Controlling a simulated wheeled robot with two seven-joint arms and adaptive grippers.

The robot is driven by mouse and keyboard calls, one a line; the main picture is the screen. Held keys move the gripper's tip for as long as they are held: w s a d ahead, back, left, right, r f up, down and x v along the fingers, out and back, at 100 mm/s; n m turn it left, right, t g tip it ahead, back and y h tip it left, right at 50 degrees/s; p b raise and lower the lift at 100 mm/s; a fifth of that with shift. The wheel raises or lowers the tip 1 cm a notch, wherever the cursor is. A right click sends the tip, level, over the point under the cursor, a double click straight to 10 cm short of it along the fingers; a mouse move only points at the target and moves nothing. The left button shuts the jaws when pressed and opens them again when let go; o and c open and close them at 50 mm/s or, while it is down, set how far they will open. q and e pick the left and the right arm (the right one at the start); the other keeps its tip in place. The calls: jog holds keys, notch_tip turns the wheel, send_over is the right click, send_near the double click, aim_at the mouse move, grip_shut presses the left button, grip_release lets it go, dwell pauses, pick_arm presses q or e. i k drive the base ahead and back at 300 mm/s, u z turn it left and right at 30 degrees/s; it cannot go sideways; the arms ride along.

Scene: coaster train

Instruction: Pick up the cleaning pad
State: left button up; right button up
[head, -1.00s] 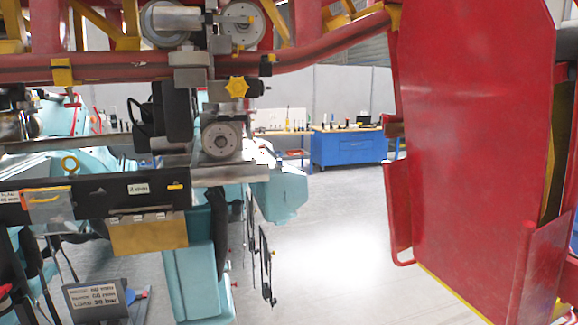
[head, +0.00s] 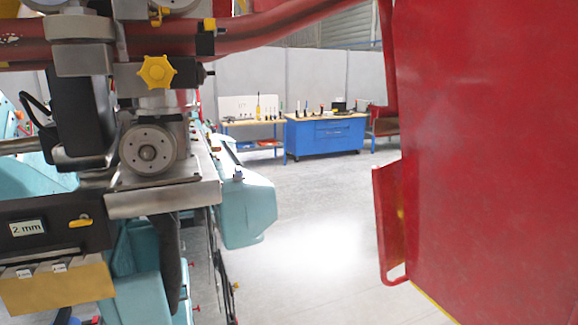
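I cannot make out a cleaning pad in the head view. A blue workbench (head: 322,138) with a light wooden top stands at the back, with several small tools and bottles on it, too small to tell apart. Neither of my grippers is in view.
A coaster train with teal seats (head: 247,210) and a wheel assembly (head: 148,148) fills the left, under a red rail (head: 290,27). A large red panel (head: 485,150) blocks the right. A second bench (head: 238,123) stands beside the blue one. The grey floor (head: 310,235) between is clear.

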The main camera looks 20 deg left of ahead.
aim_at(238, 175)
jog(key=z, duration=0.05)
jog(key=i, duration=1.05)
jog(key=u, duration=1)
jog(key=i, duration=1)
jog(key=u, duration=0.85)
